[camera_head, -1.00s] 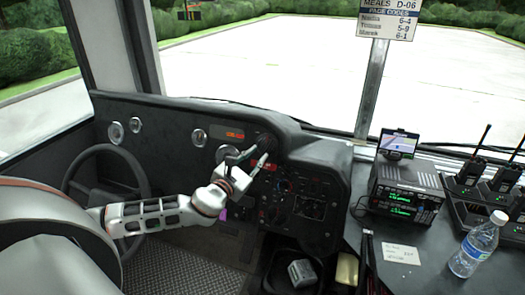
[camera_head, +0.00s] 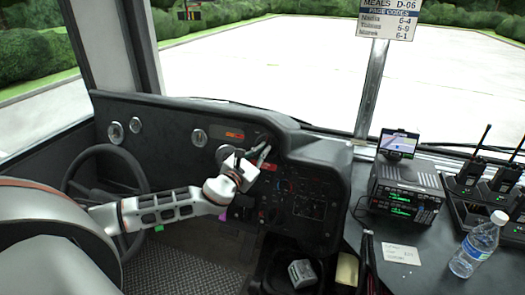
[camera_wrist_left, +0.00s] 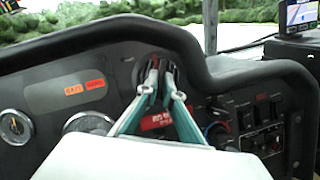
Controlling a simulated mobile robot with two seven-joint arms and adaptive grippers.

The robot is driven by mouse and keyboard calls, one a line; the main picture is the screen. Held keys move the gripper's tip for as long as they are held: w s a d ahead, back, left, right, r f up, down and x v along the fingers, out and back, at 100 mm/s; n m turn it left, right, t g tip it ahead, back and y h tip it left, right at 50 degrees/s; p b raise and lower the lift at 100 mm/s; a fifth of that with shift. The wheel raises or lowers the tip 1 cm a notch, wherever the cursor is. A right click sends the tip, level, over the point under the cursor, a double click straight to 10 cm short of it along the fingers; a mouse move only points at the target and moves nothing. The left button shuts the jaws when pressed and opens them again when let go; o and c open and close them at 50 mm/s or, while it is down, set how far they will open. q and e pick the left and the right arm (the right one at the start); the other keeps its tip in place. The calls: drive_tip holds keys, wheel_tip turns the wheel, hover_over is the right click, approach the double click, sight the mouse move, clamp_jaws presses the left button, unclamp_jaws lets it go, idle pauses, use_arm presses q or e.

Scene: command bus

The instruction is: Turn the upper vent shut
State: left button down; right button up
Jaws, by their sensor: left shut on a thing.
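The upper vent (camera_wrist_left: 172,80) is a dark round outlet near the top of the dashboard's right-hand cluster, just under the hood, seen in the left wrist view. My left gripper (camera_head: 262,149) reaches it from the lower left in the head view. In the left wrist view my left gripper's (camera_wrist_left: 163,67) two fingers converge at the vent, shut on a small part there. The fingers cover much of the vent, so its slats and how far it is turned cannot be made out. My right gripper is not in view.
The dashboard hood (camera_wrist_left: 130,28) overhangs the fingers closely. A red-lit label (camera_wrist_left: 160,120) and knobs and switches (camera_wrist_left: 245,130) sit below and right. The steering wheel (camera_head: 105,180) stands left. A radio (camera_head: 405,190), walkie-talkies (camera_head: 472,172) and a water bottle (camera_head: 478,245) are on the right counter.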

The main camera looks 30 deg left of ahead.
use_arm(q)
drive_tip(key=shift+n, duration=0.4)
drive_tip(key=n+y+p, duration=0.1)
drive_tip(key=n+y, duration=0.1)
drive_tip(key=n, duration=0.2)
drive_tip(key=n+g+y+p, duration=0.1)
drive_tip(key=n+y, duration=0.1)
drive_tip(key=n, duration=0.2)
drive_tip(key=n+y+p, duration=0.1)
drive_tip(key=n, duration=0.3)
drive_tip(key=shift+w+d+r+y, duration=0.1)
drive_tip(key=shift+d+y, duration=0.25)
drive_tip(key=shift+y, duration=0.05)
drive_tip(key=shift+n+g+y+p, duration=0.4)
drive_tip(key=shift+n+g+p, duration=0.15)
drive_tip(key=shift+n, duration=0.75)
drive_tip(key=c, duration=2.2)
unclamp_jaws()
